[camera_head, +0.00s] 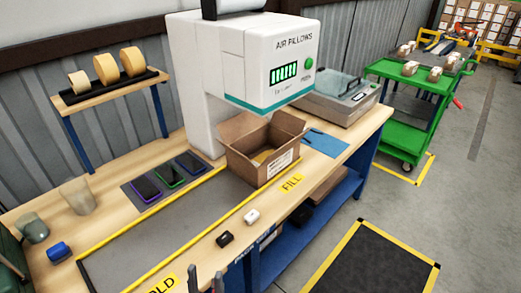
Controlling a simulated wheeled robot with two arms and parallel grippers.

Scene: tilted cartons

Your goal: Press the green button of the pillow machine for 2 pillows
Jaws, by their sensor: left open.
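The pillow machine (205,55) is a white unit marked "AIR PILLOWS" at the back of the bench. Its round green button (308,60) is on the front face, right of a display with green bars (283,72). An open carton (245,172) stands below the machine's head, with something yellowish inside, too small to tell. My left gripper (205,281) shows at the bottom edge, its two fingers upright and apart with nothing visible between them. It is far in front of and below the button. My right gripper is not in view.
The wooden bench (107,202) holds several phones on a mat, cups at the left, and small black and white items near the front edge. A tape rack (110,85) stands at the left. A grey device (335,100) and green cart (405,105) are at the right.

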